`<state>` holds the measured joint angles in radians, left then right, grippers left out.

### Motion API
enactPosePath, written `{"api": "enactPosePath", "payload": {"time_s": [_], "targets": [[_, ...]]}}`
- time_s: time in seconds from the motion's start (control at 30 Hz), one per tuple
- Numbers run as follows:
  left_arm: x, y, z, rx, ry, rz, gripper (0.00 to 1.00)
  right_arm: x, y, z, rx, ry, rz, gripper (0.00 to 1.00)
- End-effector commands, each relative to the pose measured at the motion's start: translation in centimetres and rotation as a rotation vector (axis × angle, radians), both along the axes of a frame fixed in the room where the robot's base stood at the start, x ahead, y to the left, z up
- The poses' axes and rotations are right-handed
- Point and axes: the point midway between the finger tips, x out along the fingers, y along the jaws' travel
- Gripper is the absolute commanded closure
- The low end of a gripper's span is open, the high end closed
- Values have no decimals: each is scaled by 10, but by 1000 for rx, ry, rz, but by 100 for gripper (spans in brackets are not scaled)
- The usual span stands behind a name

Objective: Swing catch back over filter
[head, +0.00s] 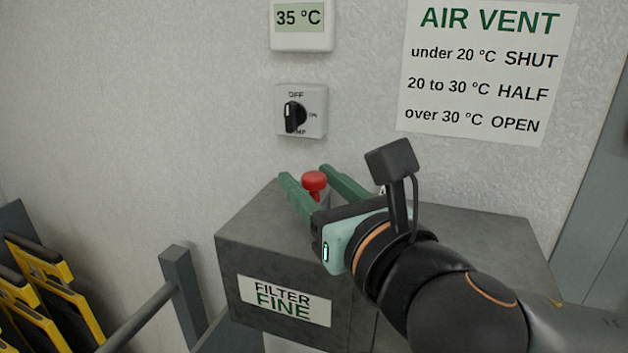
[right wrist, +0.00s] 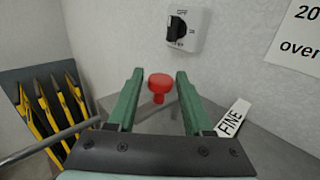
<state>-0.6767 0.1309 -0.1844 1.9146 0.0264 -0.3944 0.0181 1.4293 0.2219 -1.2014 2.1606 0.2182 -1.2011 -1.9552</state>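A red knob (head: 314,183) with a rounded head on a short stem stands at the top of the grey box (head: 255,240), whose front label reads FILTER FINE. My right gripper (head: 306,174) reaches over the box from the right with its green fingers apart. In the right wrist view the red knob (right wrist: 160,84) shows between the open fingers, with a gap on each side. I cannot tell whether this knob belongs to the catch. The filter itself is not clearly visible; my gripper and arm cover much of the box top. My left gripper is not in view.
A rotary switch (head: 302,111) and a 35 °C display (head: 300,17) are on the wall behind, beside an AIR VENT sign (head: 487,70). A grey rail (head: 140,318) and yellow-edged black plates (head: 40,285) are at the left. A small FINE label (right wrist: 233,118) lies right of the fingers.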

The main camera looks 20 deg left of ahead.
Motion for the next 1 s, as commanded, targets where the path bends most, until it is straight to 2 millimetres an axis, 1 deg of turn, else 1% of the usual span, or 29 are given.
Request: {"api": "enactPosePath", "payload": {"time_s": [0.03, 0.07, 0.4, 0.43, 1.0], "targets": [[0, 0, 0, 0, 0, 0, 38, 0, 0, 0, 0, 0, 0, 56], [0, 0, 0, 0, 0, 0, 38, 0, 0, 0, 0, 0, 0, 59], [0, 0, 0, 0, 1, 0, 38, 0, 0, 0, 0, 0, 0, 98], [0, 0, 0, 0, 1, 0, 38, 0, 0, 0, 0, 0, 0, 100], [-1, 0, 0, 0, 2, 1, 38, 0, 0, 0, 1, -1, 0, 100]]}}
